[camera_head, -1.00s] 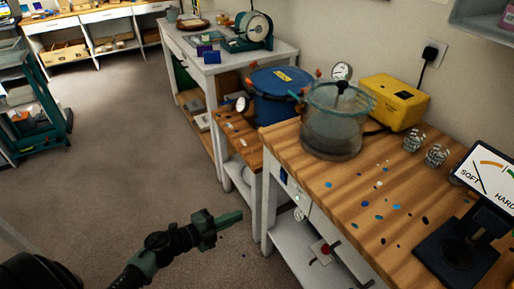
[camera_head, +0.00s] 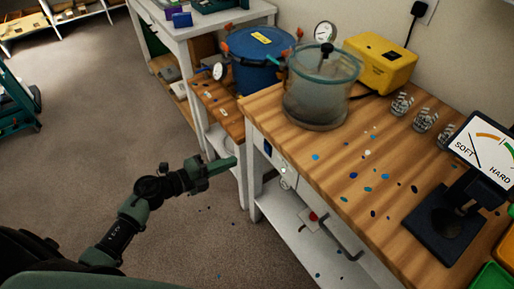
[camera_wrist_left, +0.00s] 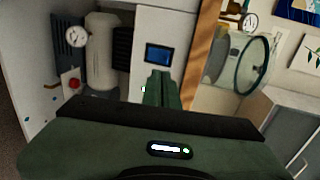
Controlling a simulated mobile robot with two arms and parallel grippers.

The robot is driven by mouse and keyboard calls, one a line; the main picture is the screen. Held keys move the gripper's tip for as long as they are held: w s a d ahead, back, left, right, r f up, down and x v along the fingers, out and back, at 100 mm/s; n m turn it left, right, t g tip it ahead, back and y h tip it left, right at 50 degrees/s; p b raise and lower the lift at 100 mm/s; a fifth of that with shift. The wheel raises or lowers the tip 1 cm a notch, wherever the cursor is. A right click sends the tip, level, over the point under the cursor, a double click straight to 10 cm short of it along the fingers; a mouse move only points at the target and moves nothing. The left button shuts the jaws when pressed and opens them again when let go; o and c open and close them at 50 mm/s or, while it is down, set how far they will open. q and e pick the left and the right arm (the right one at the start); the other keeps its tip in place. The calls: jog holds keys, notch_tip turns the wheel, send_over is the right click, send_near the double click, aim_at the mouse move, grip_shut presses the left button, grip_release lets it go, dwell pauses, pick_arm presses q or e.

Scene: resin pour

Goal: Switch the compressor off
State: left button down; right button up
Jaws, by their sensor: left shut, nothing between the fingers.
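My left gripper (camera_head: 222,166) is shut and empty in front of the wooden bench's left front leg in the head view. In the left wrist view its closed green fingers (camera_wrist_left: 160,90) point at the white front panel (camera_wrist_left: 165,20), just below a dark blue rectangle (camera_wrist_left: 158,55); I cannot tell whether they touch. The blue rectangle also shows in the head view (camera_head: 267,146). What looks like the compressor is a pale tank (camera_wrist_left: 102,48) with a black ribbed part, beside a round gauge (camera_wrist_left: 76,37) and a red button (camera_wrist_left: 72,84). The red button also shows under the bench (camera_head: 313,216).
A blue pot (camera_head: 262,65) stands on a lower bench behind. The floor (camera_head: 90,160) to the left is clear.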

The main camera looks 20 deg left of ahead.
aim_at(266, 146)
pick_arm(q)
jog(key=x, duration=0.6)
jog(key=r+p+x, duration=0.1)
jog(key=x, duration=0.2)
jog(key=shift+w+d, duration=0.2)
jog(key=shift+w, duration=0.1)
jog(key=shift+w+d, duration=0.25)
jog(key=shift+w, duration=0.1)
